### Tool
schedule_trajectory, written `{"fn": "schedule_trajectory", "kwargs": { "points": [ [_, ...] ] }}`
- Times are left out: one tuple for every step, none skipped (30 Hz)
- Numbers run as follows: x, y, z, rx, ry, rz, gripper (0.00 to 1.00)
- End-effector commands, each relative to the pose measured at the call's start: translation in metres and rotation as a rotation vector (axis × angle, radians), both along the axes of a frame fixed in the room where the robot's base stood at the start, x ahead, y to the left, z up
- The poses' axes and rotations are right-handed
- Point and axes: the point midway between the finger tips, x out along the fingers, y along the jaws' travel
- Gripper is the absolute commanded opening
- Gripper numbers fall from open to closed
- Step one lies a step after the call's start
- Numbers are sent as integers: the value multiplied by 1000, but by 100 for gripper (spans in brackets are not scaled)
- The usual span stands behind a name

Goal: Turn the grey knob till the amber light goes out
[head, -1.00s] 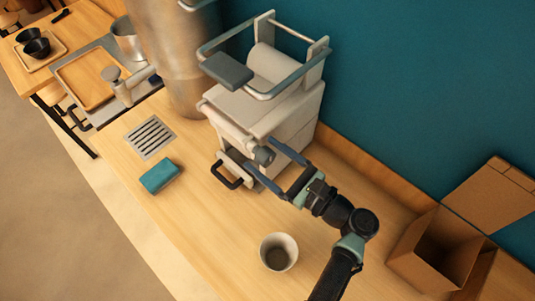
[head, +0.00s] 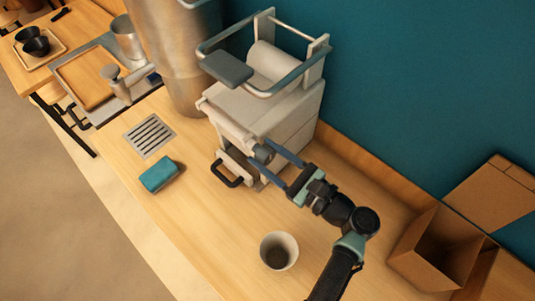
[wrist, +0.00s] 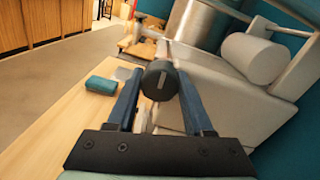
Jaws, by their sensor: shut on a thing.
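The grey knob (head: 263,153) sticks out from the front of a white machine (head: 292,128). In the wrist view the knob (wrist: 160,82) is a dark round cap with a pale line on its face, roughly upright. My gripper (head: 267,158) has its two blue fingers on either side of the knob and is shut on it. In the wrist view my gripper (wrist: 159,88) shows one finger along each side of the knob. I cannot make out an amber light in either view.
A black handle (head: 227,180) juts from the machine's lower front. A teal sponge (head: 160,174) and a metal grate (head: 149,136) lie to the left. A cup (head: 279,250) stands in front, and an open cardboard box (head: 411,262) at right. The front counter is mostly clear.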

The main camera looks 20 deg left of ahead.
Motion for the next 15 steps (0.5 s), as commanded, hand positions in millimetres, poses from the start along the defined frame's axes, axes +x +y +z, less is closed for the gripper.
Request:
{"fn": "schedule_trajectory", "kwargs": {
  "points": [
    [-1, 0, -2, -9, -22, 3, 0],
    [-1, 0, -2, -16, -39, 3, 0],
    [-1, 0, -3, -24, -63, 4, 0],
    [-1, 0, -3, -32, -83, 3, 0],
    [-1, 0, -3, -40, -106, 3, 0],
    [-1, 0, -3, -51, -136, 3, 0],
    [-1, 0, -3, -60, -160, 3, 0],
    [-1, 0, -3, -68, -185, 3, 0],
    [-1, 1, -3, -81, -221, 4, 0],
    [-1, 1, -4, -91, -247, 4, 0],
    [-1, 1, -4, -100, -274, 4, 0],
    [-1, 1, -4, -113, -310, 4, 0],
    [0, 0, -4, -123, -337, 3, 0],
    [0, 0, -4, -133, -364, 3, 0],
    [0, 0, -4, -146, -399, 3, 0]
  ]
}}
